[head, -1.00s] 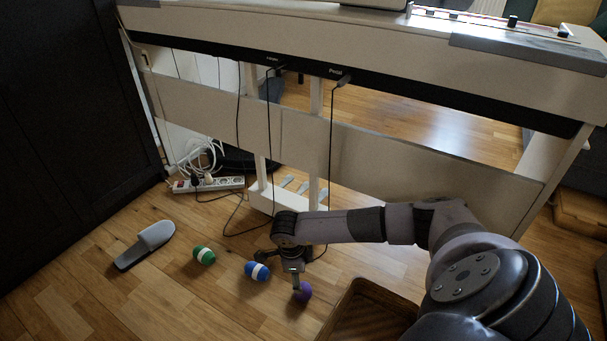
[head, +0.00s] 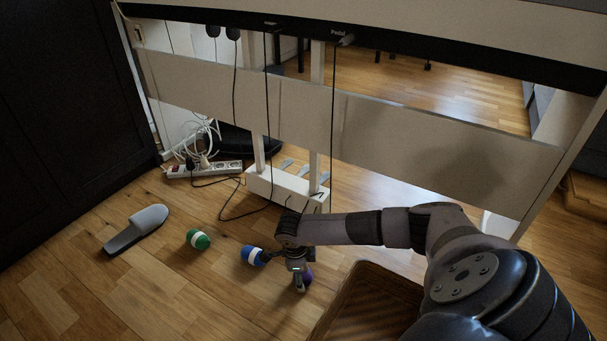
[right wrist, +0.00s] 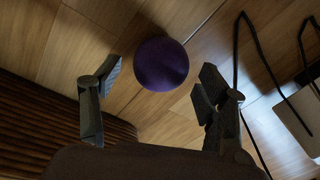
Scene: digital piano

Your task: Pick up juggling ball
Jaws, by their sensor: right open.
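A purple ball (right wrist: 161,64) lies on the wooden floor, between and just beyond the open fingers of my right gripper (right wrist: 155,85) in the right wrist view. It is not gripped. In the head view my right gripper (head: 298,280) points down and hides most of the purple ball (head: 308,276). A blue ball with a white band (head: 252,256) lies just left of that gripper. A green ball with a white band (head: 198,240) lies further left. My left gripper is not in view.
A brown wicker basket (head: 345,290) stands right of the purple ball; its ribbed side (right wrist: 60,125) shows in the right wrist view. A grey slipper (head: 137,229), a power strip (head: 205,169), hanging cables and the piano's pedal unit (head: 287,188) are around. Bare floor lies in front.

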